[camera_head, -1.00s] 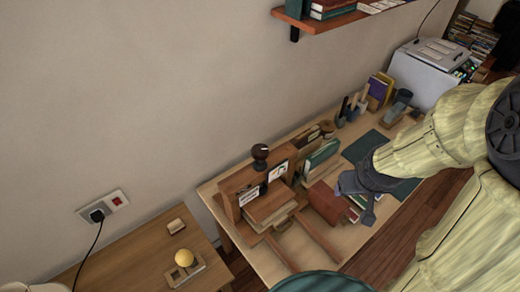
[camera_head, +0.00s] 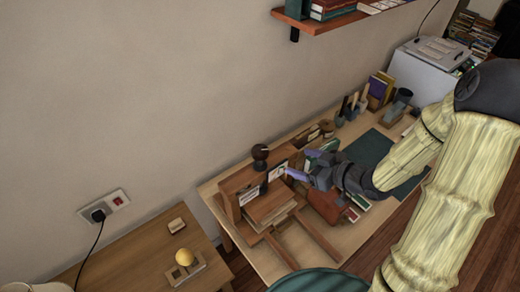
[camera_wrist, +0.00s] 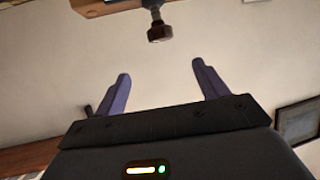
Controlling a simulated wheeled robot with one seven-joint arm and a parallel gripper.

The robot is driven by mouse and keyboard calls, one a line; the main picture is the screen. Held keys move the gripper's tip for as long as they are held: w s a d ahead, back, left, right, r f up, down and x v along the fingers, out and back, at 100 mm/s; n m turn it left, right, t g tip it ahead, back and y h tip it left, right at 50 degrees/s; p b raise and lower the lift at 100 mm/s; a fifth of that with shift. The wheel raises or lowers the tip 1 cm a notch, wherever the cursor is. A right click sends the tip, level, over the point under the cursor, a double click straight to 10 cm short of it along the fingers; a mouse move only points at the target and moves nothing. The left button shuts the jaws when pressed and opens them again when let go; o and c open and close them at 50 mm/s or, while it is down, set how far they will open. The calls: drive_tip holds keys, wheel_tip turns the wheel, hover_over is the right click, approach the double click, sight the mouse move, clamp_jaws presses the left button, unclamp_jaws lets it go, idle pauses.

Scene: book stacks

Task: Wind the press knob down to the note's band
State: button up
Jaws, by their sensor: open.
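The wooden book press (camera_head: 236,190) stands on the left part of the workbench. Its dark round knob (camera_head: 260,152) sits on top of a short dark screw. A small white note (camera_head: 277,171) is on the press's upper beam; its band is too small to read. In the head view my gripper (camera_head: 299,172) is just right of the press and lower than the knob, its fingers pointing left. In the wrist view the dark knob (camera_wrist: 159,32) hangs at the top centre, beyond the open, empty fingers (camera_wrist: 159,88) and apart from them.
Books (camera_head: 322,203) lie under my gripper, right of the press. A dark green mat (camera_head: 368,148), tool holders and a grey machine (camera_head: 432,68) are farther right. A shelf (camera_head: 318,22) is on the wall. A side table with a yellow ball (camera_head: 184,257) is at lower left.

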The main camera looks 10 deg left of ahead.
sight(262, 151)
drive_tip(key=shift+s+a, duration=0.1)
drive_tip(key=shift+a, duration=0.05)
drive_tip(key=p+x, duration=0.5)
drive_tip(key=x, duration=1.2)
drive_tip(key=shift+f, duration=0.15)
drive_tip(key=c, duration=1)
drive_tip(key=shift+o, duration=0.2)
drive_tip(key=shift+f+b, duration=0.1)
drive_tip(key=shift+b, duration=0.4)
